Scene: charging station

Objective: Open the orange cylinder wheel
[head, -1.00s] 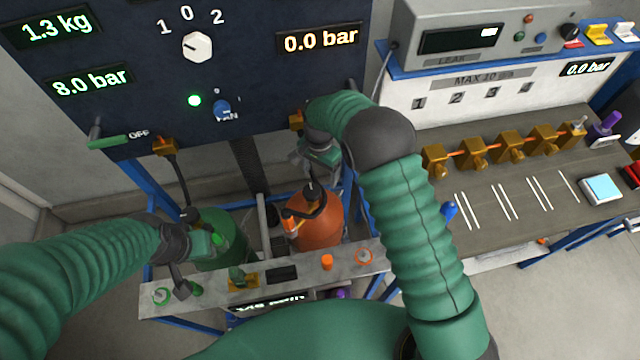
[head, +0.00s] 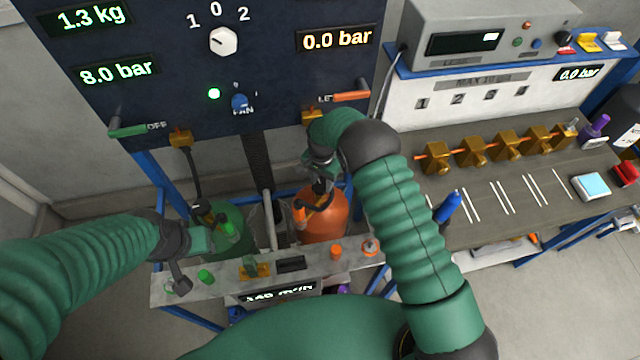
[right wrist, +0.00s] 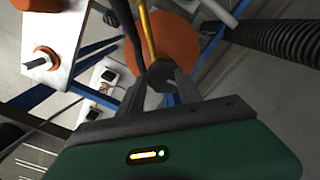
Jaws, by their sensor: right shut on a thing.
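The orange cylinder (head: 325,222) stands upright behind the narrow grey ledge, under the control panel. It also shows in the right wrist view (right wrist: 176,32). My right gripper (head: 318,182) is directly above the cylinder's top, with its arm reaching in from the right. In the right wrist view its two fingers (right wrist: 165,85) are shut on a dark round piece (right wrist: 160,73), which appears to be the cylinder's wheel. The fingers hide much of it. My left gripper (head: 208,240) is beside the green cylinder (head: 232,240); its fingertips cannot be made out.
The grey ledge (head: 215,290) with small caps lies in front of the cylinders. A black hose (head: 258,165) runs down behind them. The panel (head: 170,60) stands above, with an orange lever (head: 350,97) at its right. A bench (head: 500,180) with brass valves lies right.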

